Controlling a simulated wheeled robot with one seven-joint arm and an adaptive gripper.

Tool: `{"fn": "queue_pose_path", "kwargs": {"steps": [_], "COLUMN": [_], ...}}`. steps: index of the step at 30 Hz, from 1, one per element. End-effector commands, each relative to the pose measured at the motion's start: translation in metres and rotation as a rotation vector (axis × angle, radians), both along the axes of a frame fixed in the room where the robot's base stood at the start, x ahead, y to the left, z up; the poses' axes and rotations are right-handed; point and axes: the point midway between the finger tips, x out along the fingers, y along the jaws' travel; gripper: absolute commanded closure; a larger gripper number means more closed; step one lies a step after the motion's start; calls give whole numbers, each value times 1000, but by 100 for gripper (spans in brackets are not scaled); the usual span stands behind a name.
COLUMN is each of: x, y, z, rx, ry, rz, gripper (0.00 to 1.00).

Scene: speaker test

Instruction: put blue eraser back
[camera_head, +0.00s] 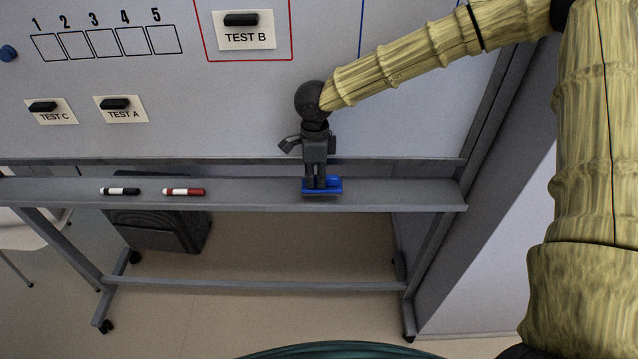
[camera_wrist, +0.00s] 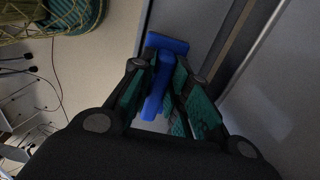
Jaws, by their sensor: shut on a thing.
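The blue eraser (camera_head: 334,186) is at the right part of the whiteboard's grey tray (camera_head: 250,191). My gripper (camera_head: 315,184) points down from above and is shut on the eraser. In the wrist view, the eraser (camera_wrist: 168,42) shows as a blue T shape, with its narrow part between the two green-padded fingers (camera_wrist: 165,82). Whether the eraser rests on the tray or hangs just above it, I cannot tell. The gripper hides part of it in the head view.
A black marker (camera_head: 120,191) and a red marker (camera_head: 184,191) lie on the tray to the left. The whiteboard (camera_head: 220,110) behind carries labelled cards with black magnets and a blue round magnet (camera_head: 8,53). The tray between red marker and gripper is clear.

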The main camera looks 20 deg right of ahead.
Motion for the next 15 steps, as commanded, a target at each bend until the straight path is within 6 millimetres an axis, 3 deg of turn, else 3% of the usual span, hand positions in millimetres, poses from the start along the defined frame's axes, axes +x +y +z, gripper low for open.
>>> {"fn": "queue_pose_path", "kwargs": {"steps": [4, 15], "x": [8, 7], "y": [-9, -8], "z": [-5, -37], "rx": [0, 0], "ry": [0, -1], "rz": [-1, 1], "gripper": [100, 100]}}
